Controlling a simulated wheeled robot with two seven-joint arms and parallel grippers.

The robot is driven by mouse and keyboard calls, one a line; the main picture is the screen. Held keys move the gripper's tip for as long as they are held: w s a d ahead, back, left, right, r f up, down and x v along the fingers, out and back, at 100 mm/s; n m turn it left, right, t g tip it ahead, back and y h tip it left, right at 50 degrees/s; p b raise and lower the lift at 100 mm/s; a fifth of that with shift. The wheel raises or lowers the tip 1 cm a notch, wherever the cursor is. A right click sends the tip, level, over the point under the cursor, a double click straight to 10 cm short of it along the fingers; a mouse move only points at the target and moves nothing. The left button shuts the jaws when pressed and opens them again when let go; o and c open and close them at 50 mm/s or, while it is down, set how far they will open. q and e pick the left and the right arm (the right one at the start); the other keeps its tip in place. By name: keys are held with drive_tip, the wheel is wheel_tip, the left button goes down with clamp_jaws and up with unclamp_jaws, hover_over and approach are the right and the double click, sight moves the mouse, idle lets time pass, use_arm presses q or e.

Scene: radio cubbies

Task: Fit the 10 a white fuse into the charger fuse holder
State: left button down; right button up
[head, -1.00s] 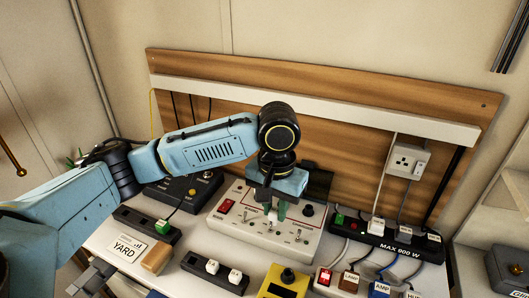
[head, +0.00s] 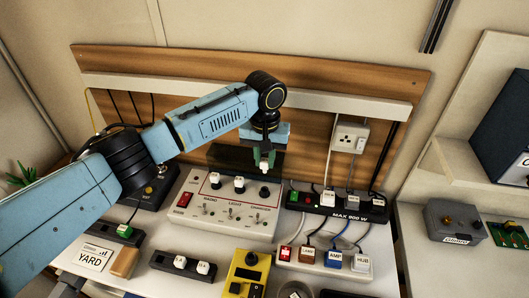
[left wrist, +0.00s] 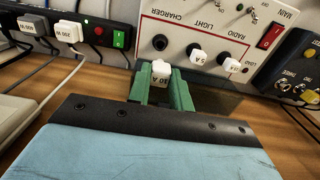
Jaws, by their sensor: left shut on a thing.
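The white fuse (left wrist: 160,71), marked 10 A, is between the green fingers of my left gripper (left wrist: 161,92) in the left wrist view. In the head view my left gripper (head: 265,163) points down just behind the control panel (head: 222,212), with the fuse's white body (head: 265,167) showing small. The charger fuse holder (head: 264,192) is a round black socket at the panel's back right. It also shows in the left wrist view (left wrist: 159,42), empty and apart from the fuse. The light fuse (head: 239,184) and radio fuse (head: 215,180) sit in their holders.
A power strip (head: 335,203) with several plugs stands right of the panel. Toggle switches and a red main switch (head: 185,200) are on the panel. A yellow box (head: 247,272) and a second plug strip (head: 325,262) lie in front. A wall socket (head: 350,137) hangs behind.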

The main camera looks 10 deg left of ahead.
drive_tip(key=shift+w+a, duration=0.1)
drive_tip(key=shift+w, duration=0.05)
